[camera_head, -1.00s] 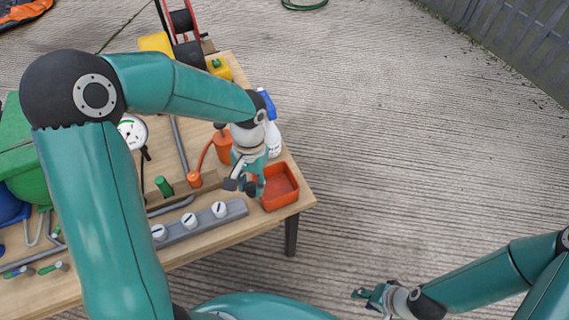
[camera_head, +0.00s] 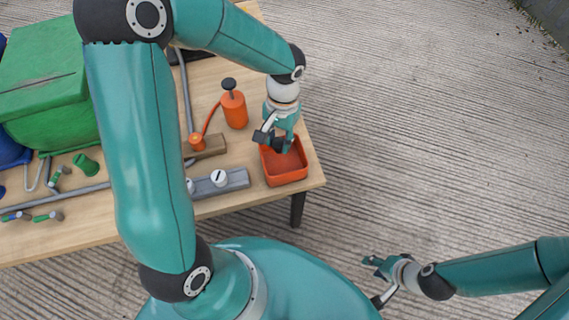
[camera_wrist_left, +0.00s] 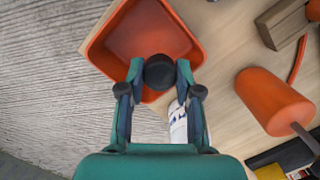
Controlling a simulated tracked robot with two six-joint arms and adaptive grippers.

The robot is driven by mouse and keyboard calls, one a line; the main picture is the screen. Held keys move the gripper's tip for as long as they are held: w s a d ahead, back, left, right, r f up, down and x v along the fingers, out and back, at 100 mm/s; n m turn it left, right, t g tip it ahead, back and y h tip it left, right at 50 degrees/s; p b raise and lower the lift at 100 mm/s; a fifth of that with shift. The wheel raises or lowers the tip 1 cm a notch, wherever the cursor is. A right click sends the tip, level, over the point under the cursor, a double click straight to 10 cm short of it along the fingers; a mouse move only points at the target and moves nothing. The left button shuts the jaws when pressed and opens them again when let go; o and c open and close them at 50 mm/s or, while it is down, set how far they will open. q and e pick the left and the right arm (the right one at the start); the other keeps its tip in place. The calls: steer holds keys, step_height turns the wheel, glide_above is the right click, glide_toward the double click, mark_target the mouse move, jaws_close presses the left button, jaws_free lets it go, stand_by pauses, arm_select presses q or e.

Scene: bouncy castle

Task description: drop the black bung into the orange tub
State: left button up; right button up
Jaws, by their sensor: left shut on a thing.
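The orange tub (camera_head: 288,180) sits at the right front corner of the wooden table. The left wrist view shows its bare floor (camera_wrist_left: 145,35). My left gripper (camera_head: 272,142) is above the tub's back left part, pointing down. In the left wrist view my left gripper (camera_wrist_left: 159,78) is shut on the black bung (camera_wrist_left: 159,72), which sits between the fingertips. The bung appears in front of the tub's interior, near one wall; its exact height above the tub is unclear. My right gripper (camera_head: 374,264) hangs off the table at lower right, away from the tub; its jaws are too small to judge.
An orange pump bottle (camera_head: 234,108) stands behind and left of the tub. A grey rail with white knobs (camera_head: 220,180) lies to its left. A wooden block (camera_head: 208,146) and a green box (camera_head: 45,95) are further left. The ground right of the table is clear.

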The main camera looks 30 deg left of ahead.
arm_select(q)
steer(key=shift+f, duration=0.4)
arm_select(e)
steer(key=shift+f, duration=0.3)
arm_select(q)
steer(key=o, duration=1)
steer(key=shift+r, duration=0.1)
step_height(320, 180, up, 12)
steer(key=w, duration=0.1)
steer(key=shift+w+f, duration=0.2)
steer(key=shift+w, duration=0.2)
steer(key=shift+a, duration=0.1)
